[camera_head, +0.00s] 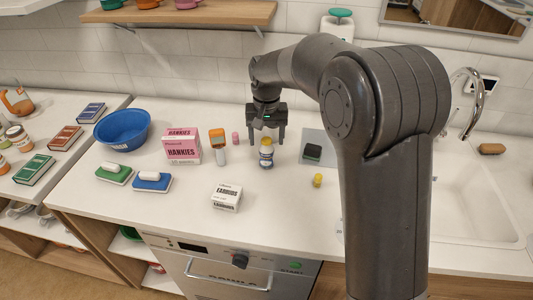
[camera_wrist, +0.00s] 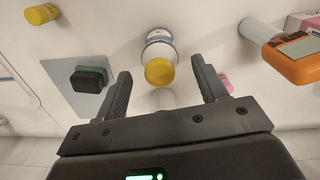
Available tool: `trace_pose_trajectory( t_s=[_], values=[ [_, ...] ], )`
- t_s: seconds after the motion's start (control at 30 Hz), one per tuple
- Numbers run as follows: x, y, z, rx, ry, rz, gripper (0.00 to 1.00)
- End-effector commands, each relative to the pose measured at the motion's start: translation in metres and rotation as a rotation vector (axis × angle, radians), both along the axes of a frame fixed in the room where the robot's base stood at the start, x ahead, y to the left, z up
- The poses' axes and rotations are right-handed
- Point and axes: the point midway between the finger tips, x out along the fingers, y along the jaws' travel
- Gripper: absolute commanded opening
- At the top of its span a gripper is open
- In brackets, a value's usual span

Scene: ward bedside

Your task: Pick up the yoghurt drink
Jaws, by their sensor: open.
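The yoghurt drink looks to be the small white bottle (camera_head: 266,155) with a blue-and-yellow label and cap, upright on the white counter in the head view. In the wrist view the bottle (camera_wrist: 160,50) shows its yellow cap, centred a little beyond the fingertips. My gripper (camera_head: 266,138) points down just behind the bottle in the head view. In the wrist view its two fingers (camera_wrist: 160,85) are spread apart with nothing between them, the bottle lying ahead of the gap. I cannot tell the exact height of the fingers above the counter.
An orange device (camera_head: 217,138) and a pink Hankies box (camera_head: 183,146) stand left of the bottle. A dark green-black sponge (camera_head: 313,151) lies on a grey mat to the right, with a small yellow item (camera_head: 318,180) nearby. A white box (camera_head: 226,197) stands in front.

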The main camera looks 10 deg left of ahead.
Motion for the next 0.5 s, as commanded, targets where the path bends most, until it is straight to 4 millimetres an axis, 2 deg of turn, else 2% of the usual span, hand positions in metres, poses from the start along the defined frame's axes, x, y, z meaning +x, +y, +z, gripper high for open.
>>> trace_pose_trajectory(
  t_s=[0.1, 0.2, 0.47, 0.5],
  values=[
    [-0.001, 0.0, -0.019, -0.001, 0.002, 0.0, 0.66],
    [-0.001, 0.0, -0.028, -0.001, 0.002, 0.0, 0.66],
    [-0.001, 0.0, -0.03, 0.0, 0.0, 0.0, 0.66],
    [-0.001, 0.0, -0.03, 0.0, 0.0, 0.0, 0.62]
  ],
)
